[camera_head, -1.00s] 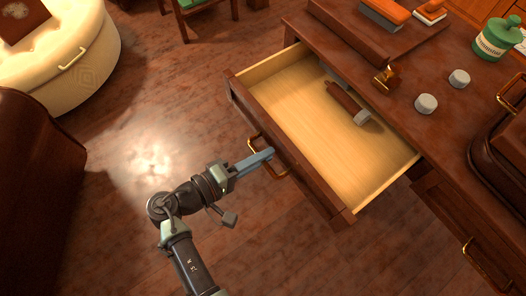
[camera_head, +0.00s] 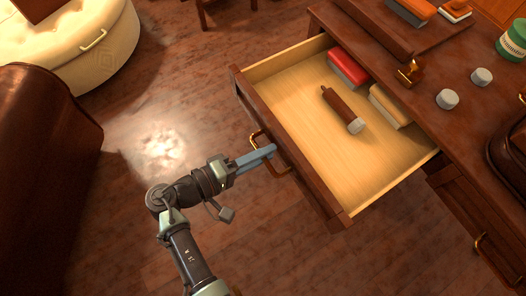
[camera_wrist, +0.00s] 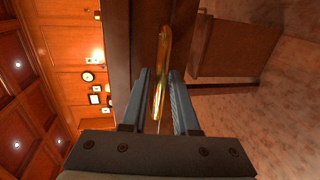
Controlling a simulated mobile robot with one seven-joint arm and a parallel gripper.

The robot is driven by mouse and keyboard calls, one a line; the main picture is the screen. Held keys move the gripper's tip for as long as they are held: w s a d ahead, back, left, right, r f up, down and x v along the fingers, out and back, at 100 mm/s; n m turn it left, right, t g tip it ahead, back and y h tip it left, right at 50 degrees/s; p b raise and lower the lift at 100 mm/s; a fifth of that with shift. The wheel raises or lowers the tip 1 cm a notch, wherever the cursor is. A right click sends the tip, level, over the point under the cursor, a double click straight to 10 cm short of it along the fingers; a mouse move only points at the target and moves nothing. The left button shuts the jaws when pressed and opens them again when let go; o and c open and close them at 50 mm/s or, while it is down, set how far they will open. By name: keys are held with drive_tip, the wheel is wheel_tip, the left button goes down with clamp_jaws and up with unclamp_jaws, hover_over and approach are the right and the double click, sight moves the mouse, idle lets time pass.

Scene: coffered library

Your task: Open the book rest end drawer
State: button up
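The drawer (camera_head: 290,160) at the end of the desk stands pulled far out, with its pale wooden inside showing. Its brass handle (camera_head: 255,138) is on the dark front panel. My gripper (camera_head: 262,157) is at this handle, its blue-grey fingers reaching in from the left. In the wrist view the brass handle (camera_wrist: 161,65) runs between the two fingers of my gripper (camera_wrist: 160,75).
In the drawer lie a brown cylinder with a pale end (camera_head: 342,110), a red block (camera_head: 348,68) and a cream block (camera_head: 390,105). The desk top (camera_head: 440,70) carries small items. A brown armchair (camera_head: 45,150) and cream ottoman (camera_head: 90,55) stand left. Floor between is clear.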

idle(0.4)
drive_tip(key=p+v, duration=0.1)
drive_tip(key=v, duration=1.2)
